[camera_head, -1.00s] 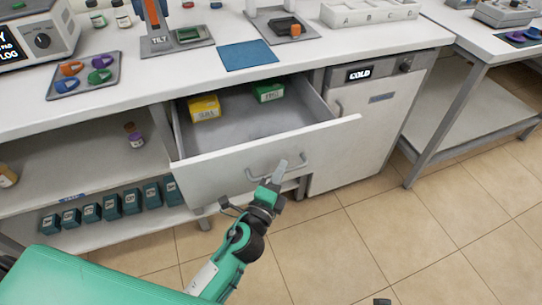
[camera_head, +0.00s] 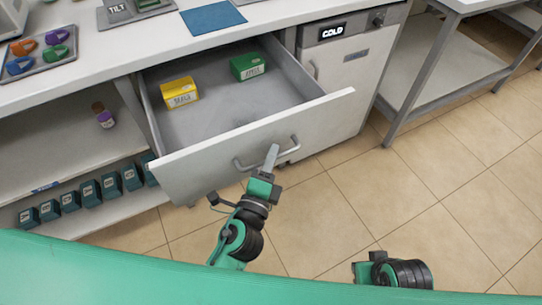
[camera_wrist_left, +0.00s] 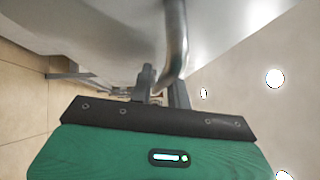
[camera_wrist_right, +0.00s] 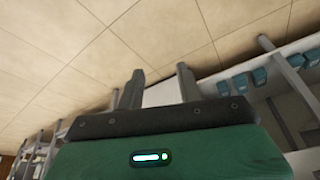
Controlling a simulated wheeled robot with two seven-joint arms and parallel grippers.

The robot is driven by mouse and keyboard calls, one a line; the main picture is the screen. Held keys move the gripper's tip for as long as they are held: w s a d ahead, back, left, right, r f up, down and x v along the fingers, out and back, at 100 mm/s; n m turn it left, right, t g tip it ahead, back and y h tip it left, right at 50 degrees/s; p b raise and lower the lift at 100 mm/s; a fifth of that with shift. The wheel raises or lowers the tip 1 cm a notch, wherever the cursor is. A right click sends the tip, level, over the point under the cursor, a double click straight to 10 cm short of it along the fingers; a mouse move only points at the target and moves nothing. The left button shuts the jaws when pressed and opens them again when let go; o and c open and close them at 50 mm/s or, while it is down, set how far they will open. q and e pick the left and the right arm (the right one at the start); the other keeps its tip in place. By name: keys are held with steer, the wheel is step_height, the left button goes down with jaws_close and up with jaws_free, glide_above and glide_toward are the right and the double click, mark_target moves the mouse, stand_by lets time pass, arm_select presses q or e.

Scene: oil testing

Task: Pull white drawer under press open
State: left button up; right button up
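The white drawer (camera_head: 262,140) is pulled out from under the bench and stands wide open. Its grey bar handle (camera_head: 243,164) is on the front panel. My left gripper (camera_head: 271,158) is at this handle. In the left wrist view, the metal handle (camera_wrist_left: 176,38) runs between the fingers of the left gripper (camera_wrist_left: 162,85), which look closed around it. My right gripper (camera_wrist_right: 160,88) is open and empty, with floor beyond its fingers. In the head view, part of my right arm shows at the bottom right, low over the floor. The press is not recognisable in view.
A yellow box (camera_head: 180,93) and a green box (camera_head: 247,66) are in the drawer. A cabinet marked COLD (camera_head: 335,90) stands right of it. Several teal blocks (camera_head: 90,193) line the lower shelf at left. A blue mat (camera_head: 212,17) lies on the bench. Tiled floor (camera_head: 430,185) is free.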

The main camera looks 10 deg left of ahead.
arm_select(q)
steer(key=shift+o, duration=1)
steer(key=shift+s, duration=0.15)
arm_select(e)
steer(key=shift+f, duration=0.1)
